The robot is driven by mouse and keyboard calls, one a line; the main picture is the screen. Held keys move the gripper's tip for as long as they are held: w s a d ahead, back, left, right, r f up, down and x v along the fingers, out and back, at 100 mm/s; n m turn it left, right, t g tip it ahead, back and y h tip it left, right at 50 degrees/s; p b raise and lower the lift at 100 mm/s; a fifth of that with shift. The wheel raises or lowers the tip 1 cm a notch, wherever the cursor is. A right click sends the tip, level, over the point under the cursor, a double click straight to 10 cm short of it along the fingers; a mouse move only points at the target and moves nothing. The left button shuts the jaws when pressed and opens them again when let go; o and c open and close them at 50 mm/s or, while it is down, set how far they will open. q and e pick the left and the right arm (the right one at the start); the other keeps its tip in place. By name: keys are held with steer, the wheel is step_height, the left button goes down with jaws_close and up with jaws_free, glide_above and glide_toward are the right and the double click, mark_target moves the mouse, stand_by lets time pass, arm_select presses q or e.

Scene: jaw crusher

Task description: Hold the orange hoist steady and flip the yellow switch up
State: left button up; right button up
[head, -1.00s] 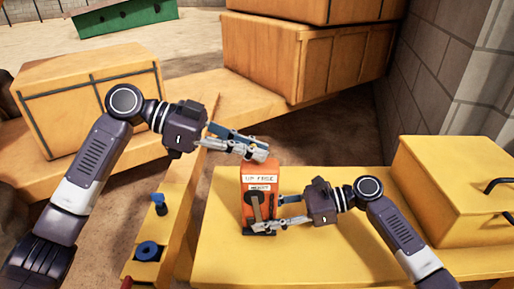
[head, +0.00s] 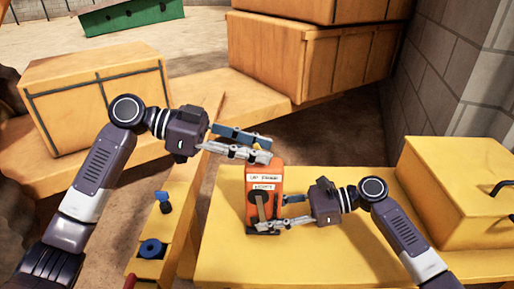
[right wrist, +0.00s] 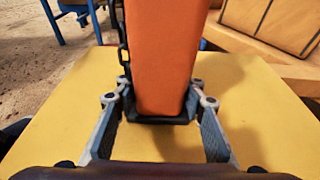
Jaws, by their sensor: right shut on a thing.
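The orange hoist (head: 262,178) stands upright on the yellow surface, with pale labels on its front whose lettering I cannot read surely. Below the labels a dull yellow-brown lever, apparently the yellow switch (head: 261,208), sits on a dark round base. My right gripper (head: 275,212) comes from the right and is shut on the hoist's lower part; in the right wrist view its fingers flank the orange body (right wrist: 162,55). My left gripper (head: 268,150) is just above the hoist's top, its fingers apart. Contact there cannot be told.
The yellow surface (head: 330,255) is clear in front of the hoist. A yellow box (head: 450,185) with a dark handle stands at right. Wooden crates (head: 310,60) are behind. Blue fittings (head: 151,249) sit at lower left. A dark chain (right wrist: 122,40) hangs beside the hoist.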

arm_select(q)
steer(key=shift+a, duration=0.15)
steer(key=v, duration=1.1)
steer(key=shift+a, duration=0.4)
arm_select(e)
steer(key=o, duration=0.9)
steer(key=shift+o, duration=0.2)
steer(key=shift+d, duration=0.1)
